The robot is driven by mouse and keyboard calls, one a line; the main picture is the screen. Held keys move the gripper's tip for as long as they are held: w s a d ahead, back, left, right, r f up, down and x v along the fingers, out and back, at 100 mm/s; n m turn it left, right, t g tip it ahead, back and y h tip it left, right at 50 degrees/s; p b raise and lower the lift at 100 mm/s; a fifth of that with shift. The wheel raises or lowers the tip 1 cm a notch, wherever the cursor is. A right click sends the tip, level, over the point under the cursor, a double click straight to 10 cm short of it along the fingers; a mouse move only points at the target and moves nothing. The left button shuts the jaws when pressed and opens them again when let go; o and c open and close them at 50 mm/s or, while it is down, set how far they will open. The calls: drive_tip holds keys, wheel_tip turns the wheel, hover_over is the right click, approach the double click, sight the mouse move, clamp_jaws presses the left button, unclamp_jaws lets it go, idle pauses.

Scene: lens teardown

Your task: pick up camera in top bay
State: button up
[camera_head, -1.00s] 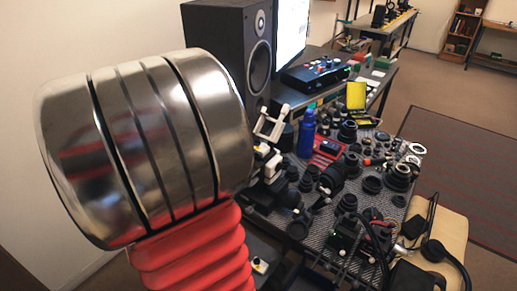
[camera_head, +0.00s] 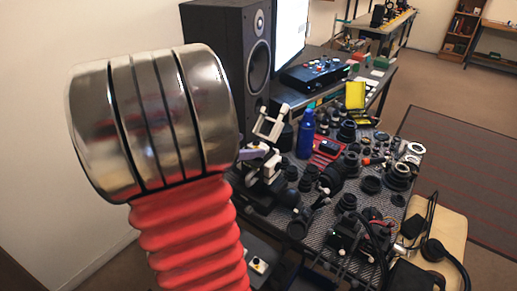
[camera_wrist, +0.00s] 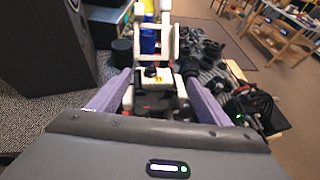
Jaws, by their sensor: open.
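A small white device with a dark top (camera_wrist: 158,73) stands between my gripper's fingers in the wrist view. I cannot tell whether this is the camera or which bay it is in. A white open frame (camera_wrist: 158,40) rises behind it. The frame (camera_head: 270,122) also shows in the head view, above a white and black stand (camera_head: 262,165). My gripper (camera_wrist: 161,78) is open, with one purple finger on each side of the device. I cannot tell whether either finger touches it. In the head view my arm hides most of the gripper.
A tall black speaker (camera_head: 228,55) stands behind the stand, and a blue bottle (camera_head: 306,135) is to its right. The patterned tabletop (camera_head: 268,222) is crowded with dark lens parts. Open floor lies beyond the table at right.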

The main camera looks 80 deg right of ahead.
sight(254, 142)
drive_tip(key=shift+w+x, duration=0.1)
drive_tip(key=shift+x, duration=1.1)
drive_tip(key=shift+w+x, duration=0.15)
drive_tip(key=shift+x, duration=1.05)
drive_tip(key=shift+f, duration=0.1)
drive_tip(key=shift+c, duration=0.4)
drive_tip(key=c, duration=1.1)
drive_tip(key=shift+d+r, duration=0.1)
drive_tip(key=shift+r, duration=0.35)
drive_tip(key=shift+c, duration=0.5)
wheel_tip(254, 142, up, 9)
drive_tip(key=shift+r, duration=0.1)
